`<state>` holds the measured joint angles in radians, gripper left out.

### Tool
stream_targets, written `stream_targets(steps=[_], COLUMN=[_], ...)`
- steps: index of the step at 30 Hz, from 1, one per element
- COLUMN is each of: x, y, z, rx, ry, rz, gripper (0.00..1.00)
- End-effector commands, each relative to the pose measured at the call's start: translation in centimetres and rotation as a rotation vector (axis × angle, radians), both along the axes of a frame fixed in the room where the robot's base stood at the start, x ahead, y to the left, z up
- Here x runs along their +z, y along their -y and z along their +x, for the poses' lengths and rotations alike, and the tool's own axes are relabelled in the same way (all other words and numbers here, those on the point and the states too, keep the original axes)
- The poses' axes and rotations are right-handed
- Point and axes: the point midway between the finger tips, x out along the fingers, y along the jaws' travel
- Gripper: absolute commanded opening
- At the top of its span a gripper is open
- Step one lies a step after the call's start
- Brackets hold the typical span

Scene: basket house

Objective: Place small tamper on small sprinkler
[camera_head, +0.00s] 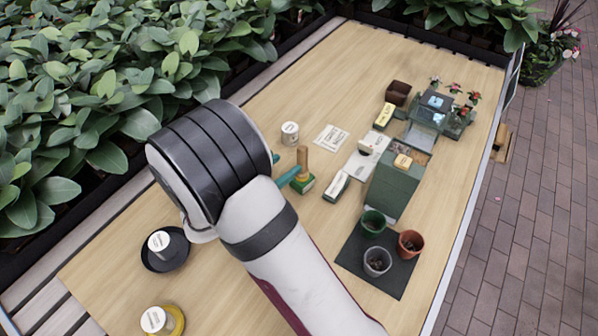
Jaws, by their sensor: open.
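The small tamper (302,167), with an upright wooden handle and a green base, stands on the wooden table right of my wrist. Two teal pieces, seemingly the fingertips of my gripper (281,167), show from behind my wrist, spread apart and just left of the tamper. The rest of my gripper is hidden by my own arm. I cannot tell for sure which item is the small sprinkler. A small dark green box with a pale top (336,187) lies right of the tamper, apart from it.
A labelled tin (290,133) and a sheet (331,138) lie beyond the tamper. A green cabinet (392,187) and pots on a dark mat (352,259) stand to the right. A dark dish (165,262) and yellow jar (177,319) are at left. Plants border the far left.

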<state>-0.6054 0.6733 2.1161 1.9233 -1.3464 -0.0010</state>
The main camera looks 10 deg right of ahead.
Motion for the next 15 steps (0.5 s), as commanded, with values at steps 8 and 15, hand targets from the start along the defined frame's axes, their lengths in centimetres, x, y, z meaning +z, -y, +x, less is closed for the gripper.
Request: stream_targets(steps=[8,15], x=[3.0,8.5], y=[-3.3,-6.5], z=[2.6,-11.5], rx=[0.204,0.602], ry=[0.017,-0.472], rz=[0.434,0.87], gripper=[0.57,0.57])
